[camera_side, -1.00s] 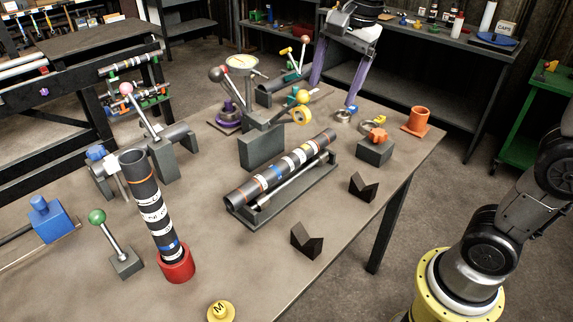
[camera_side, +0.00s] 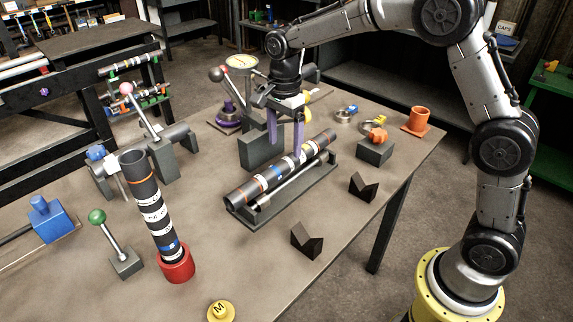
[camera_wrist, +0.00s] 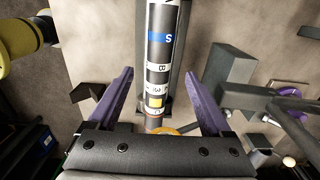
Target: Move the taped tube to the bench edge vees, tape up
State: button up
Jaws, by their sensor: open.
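The taped tube (camera_side: 248,187) is dark, with white, blue, yellow and orange bands, and lies in a dark cradle (camera_side: 262,218). In the wrist view the tube (camera_wrist: 160,52) runs between my fingers, its blue, white and yellow bands facing the camera. My gripper (camera_side: 286,150) is open, its purple fingers pointing down over the tube's middle to far part, one on each side; contact cannot be told. In the wrist view my gripper (camera_wrist: 159,77) holds nothing. Two black vee blocks, a near one (camera_side: 307,243) and a far one (camera_side: 364,188), stand empty along the bench edge.
A second banded tube (camera_side: 150,200) stands in a red cup (camera_side: 176,265). A grey block (camera_side: 262,150) with a rod stands close behind my gripper. A grey block (camera_side: 375,152) with an orange knob and an orange cup (camera_side: 416,119) are at the right. The bench around the vees is clear.

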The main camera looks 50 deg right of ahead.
aim_at(286, 159)
jog(key=shift+s+d+f, duration=0.1)
jog(key=shift+f, duration=1.55)
jog(key=shift+d+f, duration=0.1)
jog(key=shift+f, duration=1.5)
jog(key=c, duration=1.3)
grip_shut()
jog(key=shift+r, duration=0.1)
jog(key=shift+r, duration=0.1)
